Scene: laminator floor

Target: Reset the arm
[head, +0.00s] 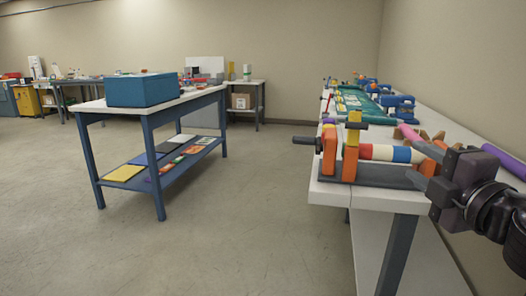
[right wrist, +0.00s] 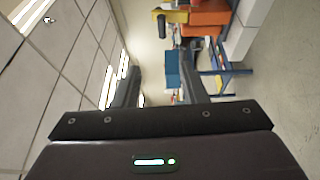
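My right gripper (head: 432,172) comes in from the right edge of the head view, at the near end of the right-hand table. Its two fingers are spread apart, and they also show apart in the right wrist view (right wrist: 160,75) with nothing between them. My left gripper is in neither view.
The right-hand white table (head: 330,192) carries teal and blue machines (head: 398,104) farther back and a purple roll (head: 503,160). A blue-legged table (head: 90,107) with a blue box (head: 142,90) stands to the left. The floor between the tables is clear.

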